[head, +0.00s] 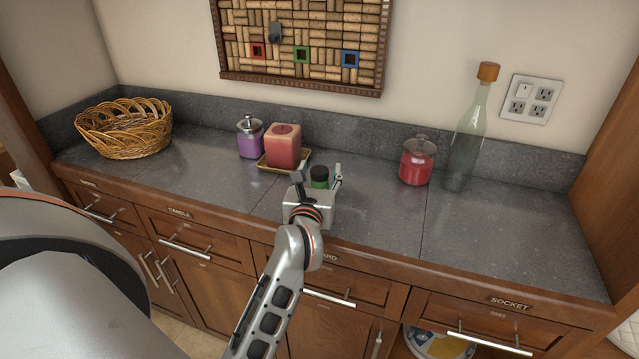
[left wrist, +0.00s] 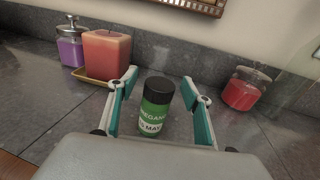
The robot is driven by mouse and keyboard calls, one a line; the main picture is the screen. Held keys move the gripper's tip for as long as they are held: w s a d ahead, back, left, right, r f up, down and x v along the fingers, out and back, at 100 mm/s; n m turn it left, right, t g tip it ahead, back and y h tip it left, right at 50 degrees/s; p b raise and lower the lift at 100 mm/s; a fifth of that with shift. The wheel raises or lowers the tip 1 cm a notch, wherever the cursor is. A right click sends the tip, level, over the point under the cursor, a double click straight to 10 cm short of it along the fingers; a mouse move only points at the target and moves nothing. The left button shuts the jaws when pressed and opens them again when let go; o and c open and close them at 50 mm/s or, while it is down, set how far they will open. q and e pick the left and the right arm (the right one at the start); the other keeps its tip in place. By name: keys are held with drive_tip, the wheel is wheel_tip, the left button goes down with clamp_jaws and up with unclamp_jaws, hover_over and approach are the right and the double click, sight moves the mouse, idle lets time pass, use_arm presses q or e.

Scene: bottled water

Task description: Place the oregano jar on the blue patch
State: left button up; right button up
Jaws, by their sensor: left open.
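The oregano jar (left wrist: 155,108), with a green label and a dark cap, stands upright on the grey counter in the left wrist view. Its cap and green upper part show in the head view (head: 319,176); the rest is hidden behind my gripper. My left gripper (head: 319,173) is open around the jar, one finger on each side, with gaps visible between fingers and jar in the left wrist view (left wrist: 160,90). The only blue patch I see is a blue square (head: 350,58) on the cork board on the wall. My right gripper is not in view.
Behind the jar are a red candle (head: 283,146) on a tray and a purple jar (head: 250,138). A red jar (head: 417,162) and a tall glass bottle (head: 468,135) stand to the right, a wicker basket (head: 125,128) far left. The front-right counter (head: 500,225) is clear.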

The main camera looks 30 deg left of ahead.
use_arm(q)
drive_tip(key=shift+w, duration=0.1)
drive_tip(key=c, duration=1.4)
drive_tip(key=shift+o, duration=0.2)
